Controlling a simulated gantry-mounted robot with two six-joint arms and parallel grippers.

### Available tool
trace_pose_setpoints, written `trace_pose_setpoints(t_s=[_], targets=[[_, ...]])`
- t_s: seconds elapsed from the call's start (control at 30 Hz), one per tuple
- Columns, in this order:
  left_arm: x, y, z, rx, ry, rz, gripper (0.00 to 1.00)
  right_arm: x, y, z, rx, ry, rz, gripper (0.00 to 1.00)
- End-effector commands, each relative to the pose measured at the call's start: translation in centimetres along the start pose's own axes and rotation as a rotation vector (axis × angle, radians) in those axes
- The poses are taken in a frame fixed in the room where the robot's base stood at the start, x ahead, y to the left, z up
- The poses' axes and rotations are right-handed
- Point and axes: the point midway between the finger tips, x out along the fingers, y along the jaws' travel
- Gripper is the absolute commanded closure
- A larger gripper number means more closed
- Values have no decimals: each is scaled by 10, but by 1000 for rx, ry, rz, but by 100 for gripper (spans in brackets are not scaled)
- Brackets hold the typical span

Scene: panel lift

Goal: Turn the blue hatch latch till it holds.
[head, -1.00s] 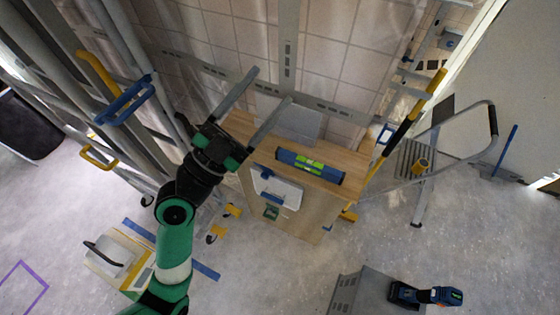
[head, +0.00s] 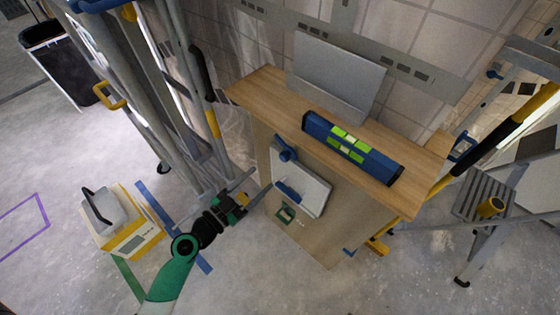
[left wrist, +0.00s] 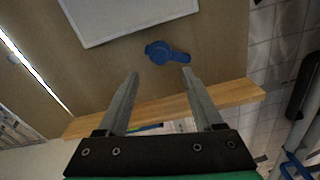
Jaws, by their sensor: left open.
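The blue hatch latch (head: 285,150) is on the upright wooden face of the cabinet, at the upper edge of the white hatch (head: 314,190). In the left wrist view the blue latch (left wrist: 168,53) shows as a round hub with a short arm pointing right, just beyond my fingertips, and the white hatch (left wrist: 110,15) is above it. My left gripper (head: 258,182) is open and empty, in front of the cabinet face, left of the hatch and apart from the latch. It also shows in the left wrist view (left wrist: 160,72). My right gripper is not in view.
A blue spirit level (head: 350,147) and a grey plate (head: 337,75) are on the wooden top (head: 270,90). A blue handle (head: 288,192) is on the hatch. Ladder rails stand close left of my arm. A yellow-white case (head: 125,225) sits on the floor.

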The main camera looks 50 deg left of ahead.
Motion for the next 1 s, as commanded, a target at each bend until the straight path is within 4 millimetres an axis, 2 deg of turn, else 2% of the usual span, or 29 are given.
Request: trace_pose_setpoints(t_s=[0.03, 0.2, 0.4, 0.53, 0.77, 1.0], targets=[[12, 0, -5, 2, 3, 4, 32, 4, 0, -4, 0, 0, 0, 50], [51, 0, -3, 2, 3, 3, 32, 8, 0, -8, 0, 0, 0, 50], [85, 0, -2, 2, 3, 1, 32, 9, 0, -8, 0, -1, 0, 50], [93, 1, -1, 2, 2, 1, 32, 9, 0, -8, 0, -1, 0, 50], [94, 1, -1, 2, 1, 1, 32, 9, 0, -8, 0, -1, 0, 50], [94, 0, -1, 2, 1, 0, 73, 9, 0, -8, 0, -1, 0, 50]])
